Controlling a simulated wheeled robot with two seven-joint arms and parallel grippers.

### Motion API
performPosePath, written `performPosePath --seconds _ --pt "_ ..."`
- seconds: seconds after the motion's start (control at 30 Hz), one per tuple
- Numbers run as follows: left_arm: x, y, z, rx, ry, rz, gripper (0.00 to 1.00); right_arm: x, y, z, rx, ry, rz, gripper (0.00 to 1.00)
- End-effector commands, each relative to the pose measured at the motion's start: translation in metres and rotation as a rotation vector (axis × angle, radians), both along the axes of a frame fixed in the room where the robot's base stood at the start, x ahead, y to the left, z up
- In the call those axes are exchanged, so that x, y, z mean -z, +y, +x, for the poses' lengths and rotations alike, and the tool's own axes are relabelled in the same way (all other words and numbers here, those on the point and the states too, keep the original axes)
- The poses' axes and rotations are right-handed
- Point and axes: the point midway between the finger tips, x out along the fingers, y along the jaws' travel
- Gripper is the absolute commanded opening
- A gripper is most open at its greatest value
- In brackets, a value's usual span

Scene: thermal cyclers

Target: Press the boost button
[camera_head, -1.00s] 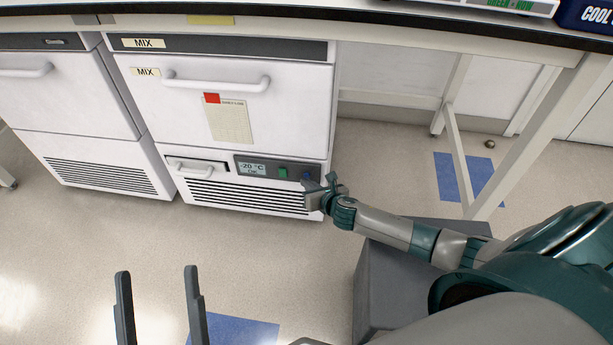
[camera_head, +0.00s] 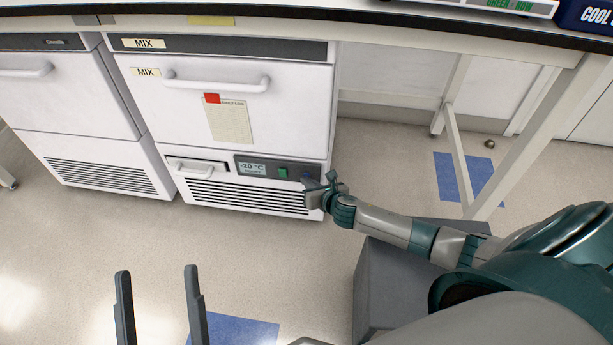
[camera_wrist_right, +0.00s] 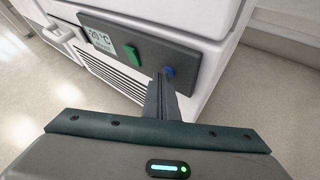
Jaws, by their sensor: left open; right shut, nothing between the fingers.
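The white under-bench unit marked MIX (camera_head: 285,120) has a dark control panel (camera_head: 297,166) with a display (camera_head: 252,168), a green switch (camera_head: 283,173) and a small blue button (camera_head: 307,175). No boost label is readable. My left gripper (camera_head: 158,272) is open and empty over the floor, away from the panel.
A second white unit (camera_head: 65,105) stands at the left. The bench top (camera_head: 330,15) runs above, with a bench leg (camera_head: 540,135) at the right. A yellowish log sheet (camera_head: 230,122) hangs on the MIX unit. The floor in front is open, with blue patches (camera_head: 240,330).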

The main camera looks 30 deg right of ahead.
Motion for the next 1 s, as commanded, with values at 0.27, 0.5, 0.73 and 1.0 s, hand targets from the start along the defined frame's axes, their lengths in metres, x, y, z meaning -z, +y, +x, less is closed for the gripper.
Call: performPosePath --seconds 0.27,0.5,0.73,1.0 --pt "-0.007 0.0 0.0 0.0 0.0 0.0 0.7 -0.001 0.006 -0.008 0.001 0.001 0.001 0.0" --pt "-0.009 0.0 0.0 0.0 0.0 0.0 0.7 0.0 0.009 -0.012 0.001 0.0 0.0 0.0" --pt "-0.008 0.0 0.0 0.0 0.0 0.0 0.7 0.0 0.009 -0.012 0.001 0.0 0.0 0.0" --pt "-0.014 0.0 0.0 0.0 0.0 0.0 0.7 0.0 0.015 -0.021 0.0 0.002 0.0 0.0"
